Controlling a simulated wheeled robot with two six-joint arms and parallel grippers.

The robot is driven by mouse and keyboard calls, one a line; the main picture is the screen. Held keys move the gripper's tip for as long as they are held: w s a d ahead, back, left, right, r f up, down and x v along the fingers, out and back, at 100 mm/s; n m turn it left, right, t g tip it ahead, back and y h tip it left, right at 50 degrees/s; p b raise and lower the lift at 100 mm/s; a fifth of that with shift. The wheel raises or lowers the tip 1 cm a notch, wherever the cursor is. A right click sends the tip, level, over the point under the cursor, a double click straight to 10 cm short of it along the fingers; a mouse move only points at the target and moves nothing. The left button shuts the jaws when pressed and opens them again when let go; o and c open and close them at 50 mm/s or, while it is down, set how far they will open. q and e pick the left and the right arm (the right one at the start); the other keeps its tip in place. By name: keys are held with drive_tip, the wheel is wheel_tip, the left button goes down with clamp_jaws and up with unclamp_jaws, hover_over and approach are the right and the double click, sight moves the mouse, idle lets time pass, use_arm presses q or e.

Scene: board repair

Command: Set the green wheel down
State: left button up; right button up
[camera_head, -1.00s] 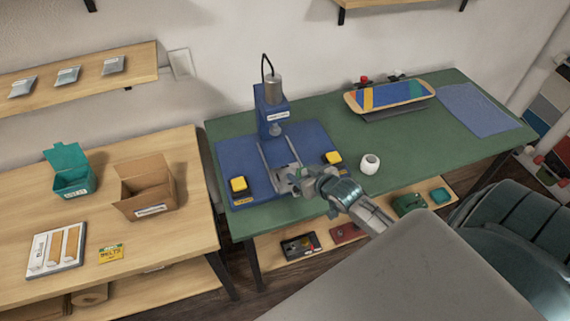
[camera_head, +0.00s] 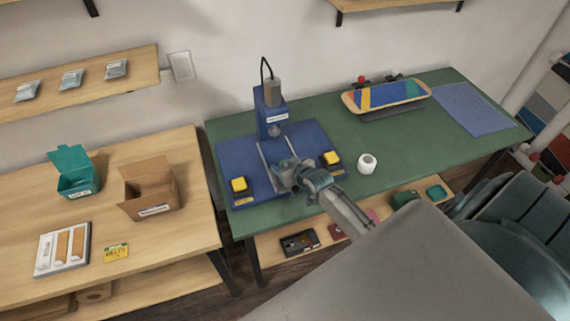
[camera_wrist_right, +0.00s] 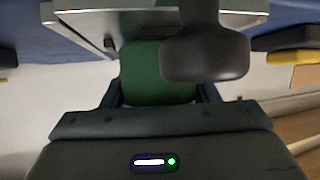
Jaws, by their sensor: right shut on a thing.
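My right gripper (camera_head: 284,170) reaches in from the lower right, over the front of the blue press base (camera_head: 238,156). In the right wrist view, the green wheel (camera_wrist_right: 152,72) sits between the fingers of this gripper (camera_wrist_right: 158,92), which is shut on it. A dark rounded part (camera_wrist_right: 205,55) hangs in front of the wheel and hides its right side. The wheel is close to a metal edge (camera_wrist_right: 80,17). I cannot tell whether it touches anything below. In the head view the gripper hides the wheel. My left gripper is out of view.
The press column (camera_head: 271,110) stands behind my gripper, with yellow buttons (camera_head: 239,185) (camera_head: 331,157) on either side. A white wheel (camera_head: 368,163) stands on the green bench (camera_head: 425,145). The board (camera_head: 388,94) lies farther back. Boxes (camera_head: 148,188) stand on the left table.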

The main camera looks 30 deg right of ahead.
drive_tip(key=shift+f, duration=0.1)
drive_tip(key=o, duration=1.1)
drive_tip(key=b+v, duration=0.1)
drive_tip(key=v, duration=1.1)
